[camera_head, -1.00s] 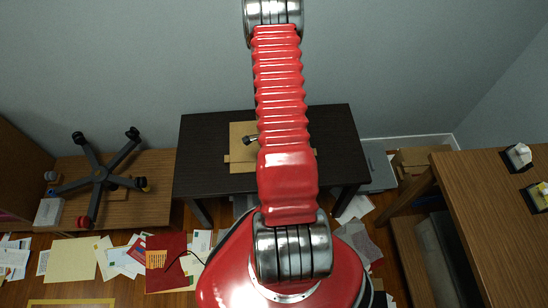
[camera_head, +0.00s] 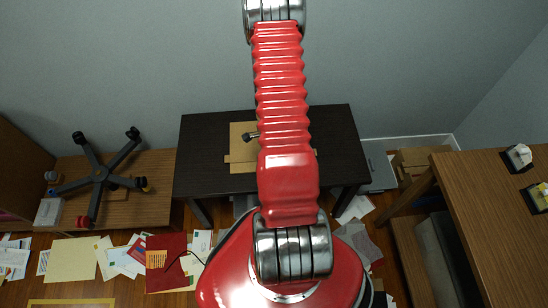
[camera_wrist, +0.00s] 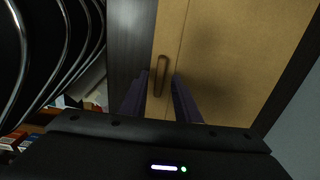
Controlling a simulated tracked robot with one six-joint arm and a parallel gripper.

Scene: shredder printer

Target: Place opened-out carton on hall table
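The opened-out carton (camera_head: 241,155) is flat tan cardboard. In the head view it lies on the dark hall table (camera_head: 205,130), partly hidden behind my red arm. In the wrist view the carton (camera_wrist: 230,60) fills much of the right side, with a fold line and a dark oval slot (camera_wrist: 160,75) near its left edge. My gripper (camera_wrist: 160,88) is at this slot, its two dark fingers spread apart on either side of it. The gripper looks open. I cannot tell whether the fingertips touch the cardboard. The dark tabletop (camera_wrist: 128,45) shows left of the carton.
An upturned chair base (camera_head: 101,178) lies at the left on a wooden surface. Papers and folders (camera_head: 165,258) litter the floor. A wooden desk (camera_head: 500,220) stands at the right. A grey wall (camera_head: 150,60) is close behind the table.

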